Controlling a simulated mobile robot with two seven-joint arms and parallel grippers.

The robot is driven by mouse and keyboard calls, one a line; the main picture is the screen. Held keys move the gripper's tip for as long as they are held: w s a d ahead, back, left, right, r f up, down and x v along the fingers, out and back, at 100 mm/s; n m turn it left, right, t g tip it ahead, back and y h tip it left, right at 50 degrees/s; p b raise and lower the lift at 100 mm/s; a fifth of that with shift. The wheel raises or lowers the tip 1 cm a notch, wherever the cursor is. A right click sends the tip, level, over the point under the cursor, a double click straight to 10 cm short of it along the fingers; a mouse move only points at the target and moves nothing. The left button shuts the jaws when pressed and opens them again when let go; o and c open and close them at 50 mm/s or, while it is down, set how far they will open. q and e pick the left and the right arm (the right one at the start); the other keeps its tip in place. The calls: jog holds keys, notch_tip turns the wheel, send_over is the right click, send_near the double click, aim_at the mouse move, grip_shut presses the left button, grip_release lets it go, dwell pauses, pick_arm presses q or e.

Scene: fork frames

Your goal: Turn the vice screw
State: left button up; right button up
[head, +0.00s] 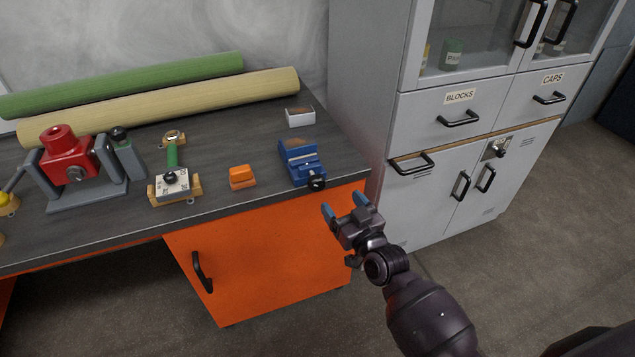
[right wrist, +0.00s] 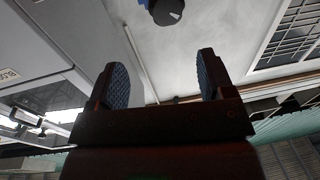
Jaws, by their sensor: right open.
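A small blue vice (head: 301,163) stands on the dark bench top near its right front corner. Its screw ends in a round black knob (head: 317,183) that faces the front edge. The knob (right wrist: 167,12) also shows at the top of the right wrist view, with a pale line on its face. My right gripper (head: 346,209) is in front of the bench, below and to the right of the knob, apart from it. Its two blue-padded fingers are spread with nothing between them. My left gripper is not in view.
An orange block (head: 242,176) sits left of the vice and a small white box (head: 300,117) behind it. A red device (head: 70,160) and a wooden-based fixture (head: 175,184) stand further left. Grey cabinets (head: 450,150) rise at right. An orange door (head: 270,255) is below.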

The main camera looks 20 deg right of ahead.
aim_at(319, 187)
jog(key=w+m, duration=0.3)
jog(key=w+a+f+m, duration=0.1)
jog(key=w+m, duration=0.2)
jog(key=w+a+m+y, duration=0.1)
jog(key=w+m, duration=0.1)
jog(key=m, duration=0.1)
jog(key=shift+w+a+f+g, duration=0.25)
jog(key=shift+w+f+g, duration=0.05)
jog(key=shift+w+g, duration=0.1)
jog(key=shift+w+a, duration=0.1)
jog(key=shift+w, duration=0.45)
jog(key=shift+w+b, duration=0.2)
jog(key=shift+b, duration=0.1)
